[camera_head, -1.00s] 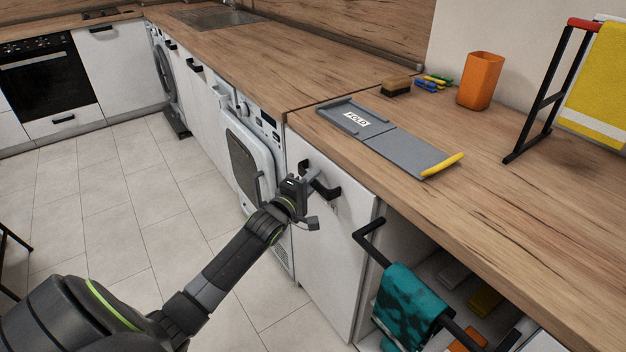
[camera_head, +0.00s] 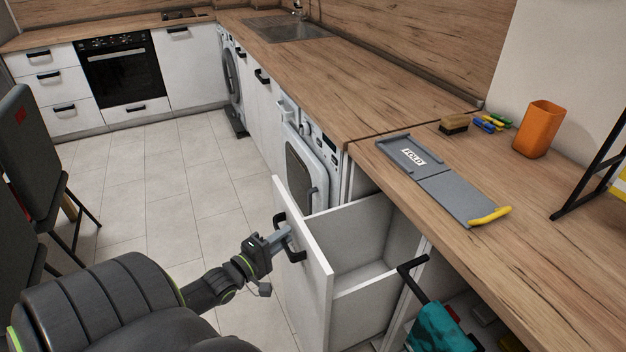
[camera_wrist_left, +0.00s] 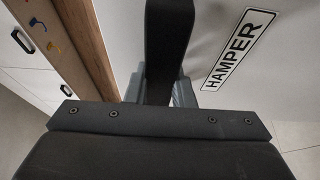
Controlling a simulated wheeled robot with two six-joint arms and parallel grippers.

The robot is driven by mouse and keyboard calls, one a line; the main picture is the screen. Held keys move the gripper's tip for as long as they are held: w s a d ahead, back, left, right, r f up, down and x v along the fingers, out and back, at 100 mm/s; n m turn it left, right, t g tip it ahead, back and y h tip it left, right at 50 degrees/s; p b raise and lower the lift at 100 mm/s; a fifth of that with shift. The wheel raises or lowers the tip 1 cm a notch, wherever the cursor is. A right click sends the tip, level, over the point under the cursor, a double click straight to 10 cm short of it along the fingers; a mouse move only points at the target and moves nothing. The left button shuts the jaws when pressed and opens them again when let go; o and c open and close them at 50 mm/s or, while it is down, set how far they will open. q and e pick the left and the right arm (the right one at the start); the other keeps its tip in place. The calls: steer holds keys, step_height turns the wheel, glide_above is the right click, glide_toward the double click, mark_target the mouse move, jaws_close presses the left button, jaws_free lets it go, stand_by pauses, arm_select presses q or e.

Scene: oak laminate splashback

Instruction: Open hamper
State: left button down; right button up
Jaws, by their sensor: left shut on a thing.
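The hamper (camera_head: 345,255) is a white pull-out unit under the wooden counter. It stands well out from the cabinet, and its inside looks empty where I can see it. Its front panel has a black handle (camera_head: 291,228). My left gripper (camera_head: 283,238) is shut on that handle, on the outer side of the panel. In the left wrist view the dark handle (camera_wrist_left: 168,45) runs between the fingers, next to a HAMPER label (camera_wrist_left: 238,50) on the white front. My right gripper is not in view.
A grey folding board (camera_head: 430,175) with a yellow handle lies on the counter, near a brush (camera_head: 454,124) and an orange cup (camera_head: 539,130). Dark chairs (camera_head: 40,150) are at the left.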

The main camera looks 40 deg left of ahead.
arm_select(q)
steer(key=s+a, duration=0.2)
steer(key=s, duration=0.4)
steer(key=shift+s+a, duration=0.35)
steer(key=shift+a, duration=0.05)
steer(key=c, duration=1.2)
jaws_free()
steer(key=shift+c, duration=0.2)
steer(key=s+b, duration=0.2)
steer(key=s, duration=1.5)
steer(key=shift+s, duration=0.2)
steer(key=shift+f, duration=0.15)
